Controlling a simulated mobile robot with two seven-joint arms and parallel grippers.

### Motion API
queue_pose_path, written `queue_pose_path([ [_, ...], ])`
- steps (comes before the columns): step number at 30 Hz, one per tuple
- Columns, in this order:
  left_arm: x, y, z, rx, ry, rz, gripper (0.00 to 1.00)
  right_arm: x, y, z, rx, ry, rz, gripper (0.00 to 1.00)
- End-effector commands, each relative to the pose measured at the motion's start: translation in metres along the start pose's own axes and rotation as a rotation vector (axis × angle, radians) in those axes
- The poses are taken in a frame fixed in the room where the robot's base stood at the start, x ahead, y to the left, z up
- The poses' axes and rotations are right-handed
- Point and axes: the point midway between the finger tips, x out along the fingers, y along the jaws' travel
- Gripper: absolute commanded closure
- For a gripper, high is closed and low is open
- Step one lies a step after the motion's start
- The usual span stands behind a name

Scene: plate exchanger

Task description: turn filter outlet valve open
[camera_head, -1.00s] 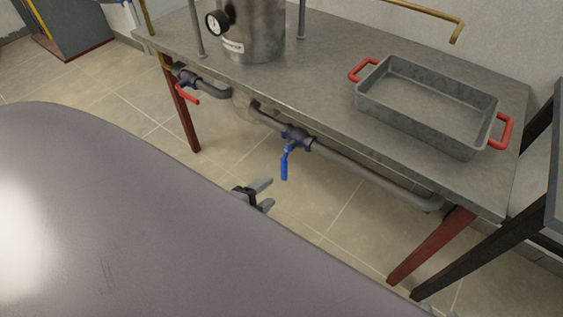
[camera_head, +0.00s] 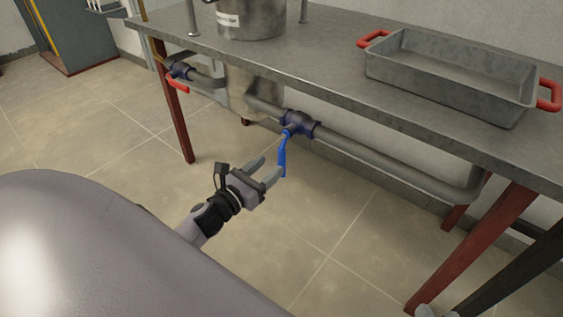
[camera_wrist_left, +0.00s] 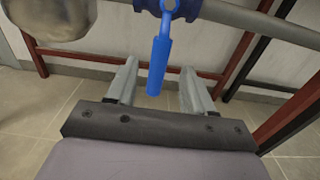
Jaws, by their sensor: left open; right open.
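A dark blue valve body (camera_head: 299,122) sits on the grey pipe under the table. Its blue lever handle (camera_head: 283,156) hangs down, slightly tilted. The labels do not show which valve is the filter outlet. My left gripper (camera_head: 268,167) is open just in front of the handle's lower end. In the left wrist view the blue handle (camera_wrist_left: 160,60) hangs between the two open fingers, with a gap on both sides. A second valve (camera_head: 178,69) with a red handle (camera_head: 178,86) is further left. My right gripper (camera_head: 436,311) barely shows at the bottom edge.
A steel table (camera_head: 330,62) with dark red legs stands above the pipe (camera_head: 390,160). A grey tray (camera_head: 450,85) with red handles and a metal vessel (camera_head: 255,18) stand on it. Black bars cross at lower right. The floor in front is clear.

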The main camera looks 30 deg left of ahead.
Motion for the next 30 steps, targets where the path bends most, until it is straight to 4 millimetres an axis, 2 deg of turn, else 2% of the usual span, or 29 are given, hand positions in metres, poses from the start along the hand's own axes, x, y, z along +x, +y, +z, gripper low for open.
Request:
queue_pose_path([
  [12, 0.052, 0.0, 0.0, -0.004, -0.001, 0.0, 0.48, 0.002, 0.0, 0.002, -0.005, 0.02, -0.009, 0.53],
  [18, 0.062, 0.0, 0.0, -0.003, 0.001, 0.001, 0.48, 0.0, 0.002, 0.002, -0.018, 0.025, -0.003, 0.53],
  [26, 0.063, 0.0, 0.0, -0.004, 0.002, 0.001, 0.48, 0.0, 0.002, 0.002, -0.019, 0.026, -0.002, 0.53],
  [27, 0.063, 0.0, 0.0, -0.005, 0.002, 0.001, 0.54, 0.0, 0.002, 0.002, -0.019, 0.027, -0.002, 0.53],
  [29, 0.063, 0.0, 0.0, -0.005, 0.002, 0.001, 0.74, 0.0, 0.002, 0.002, -0.019, 0.027, -0.002, 0.53],
  [30, 0.063, 0.0, 0.0, -0.005, 0.002, 0.001, 0.87, 0.0, 0.002, 0.002, -0.019, 0.027, -0.002, 0.53],
])
